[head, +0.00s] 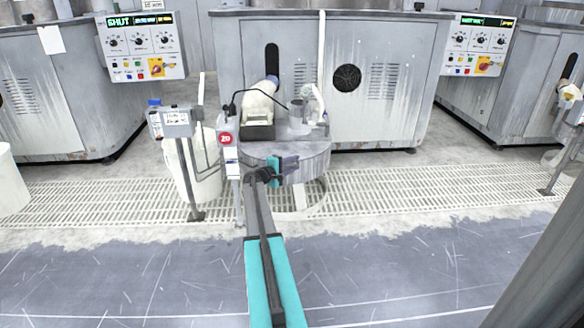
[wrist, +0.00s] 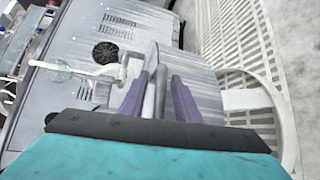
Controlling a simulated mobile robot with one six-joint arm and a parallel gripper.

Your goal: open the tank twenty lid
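The round grey tank (head: 305,168) marked by a red "20" sign (head: 225,139) stands in front of the middle machine. Its flat top looks closed, with several fittings on it. My gripper (head: 290,163) is at the tank's front, at about the height of its upper rim. In the wrist view my gripper (wrist: 168,82) shows two purple fingers standing apart. A narrow grey bar (wrist: 160,90), which looks like a handle, lies between them, closer to the left finger. I cannot tell whether a finger touches it. The tank's side (wrist: 197,85) shows beyond the right finger.
A grey box on a post (head: 176,122) and a pale bin (head: 195,178) stand left of the tank. Pale floor grating (head: 400,190) runs across, with open grey floor in front. Control panels (head: 141,45) hang at both sides.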

